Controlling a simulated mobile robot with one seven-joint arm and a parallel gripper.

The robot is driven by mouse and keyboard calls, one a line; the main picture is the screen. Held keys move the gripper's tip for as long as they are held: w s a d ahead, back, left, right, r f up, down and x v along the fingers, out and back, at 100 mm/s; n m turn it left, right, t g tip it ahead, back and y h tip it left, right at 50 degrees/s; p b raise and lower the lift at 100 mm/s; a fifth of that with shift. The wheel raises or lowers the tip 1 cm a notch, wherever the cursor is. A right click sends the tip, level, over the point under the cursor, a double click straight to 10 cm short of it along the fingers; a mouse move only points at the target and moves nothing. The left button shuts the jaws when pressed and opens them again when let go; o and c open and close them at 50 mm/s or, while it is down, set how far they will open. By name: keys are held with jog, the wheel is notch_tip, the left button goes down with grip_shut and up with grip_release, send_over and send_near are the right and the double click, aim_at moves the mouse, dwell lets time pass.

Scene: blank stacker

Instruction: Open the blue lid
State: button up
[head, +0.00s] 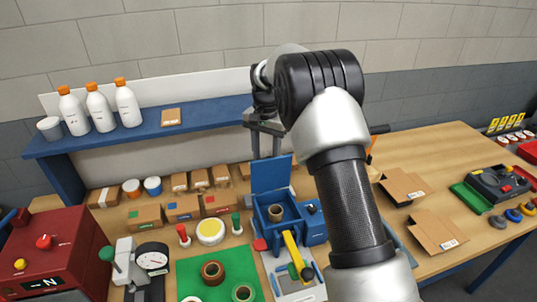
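The blue lid (271,174) stands upright at the back edge of a blue box (262,222), so the box is open at the top. A tan ring-shaped piece (276,211) shows inside the box. My gripper (265,156) points down just above the lid's top edge in the picture. Its two fingers are apart and nothing shows between them. I cannot tell whether the fingers touch the lid.
A yellow lever (292,252) stands in front of the box. A green mat (220,272) with tape rolls lies to its left. A red machine (58,252) and a dial gauge (152,260) stand farther left. A blue shelf (180,128) with white bottles runs behind.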

jog(key=shift+s+f, duration=0.1)
jog(key=shift+f, duration=0.05)
notch_tip(320, 180, up, 18)
jog(key=shift+f, duration=0.2)
dwell(0.4)
